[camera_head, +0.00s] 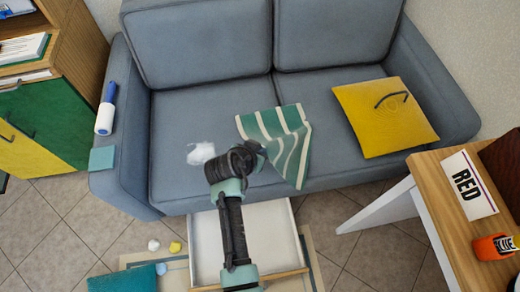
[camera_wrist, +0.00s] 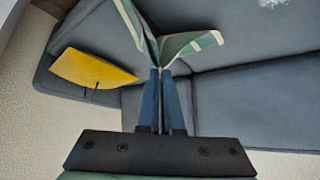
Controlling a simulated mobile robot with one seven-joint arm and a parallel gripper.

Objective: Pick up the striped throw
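The striped throw (camera_head: 291,140), green with cream stripes, shows at the sofa's front edge in the head view, just right of my gripper (camera_head: 262,150). In the wrist view my gripper's two blue fingers (camera_wrist: 163,75) are close together, with the throw (camera_wrist: 190,43) pinched at their tips. The cloth spreads from the tips in a V-shaped fold. My wrist hides part of where the fingers meet the cloth in the head view. I cannot tell whether the throw still touches the seat.
The grey sofa (camera_head: 195,110) holds a yellow cushion (camera_head: 383,117), a white crumpled patch (camera_head: 201,153) and a lint roller (camera_head: 106,109) on its left arm. An open drawer (camera_head: 272,232) lies below. A wooden table (camera_head: 440,200) stands at right, a cabinet (camera_head: 75,50) at left.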

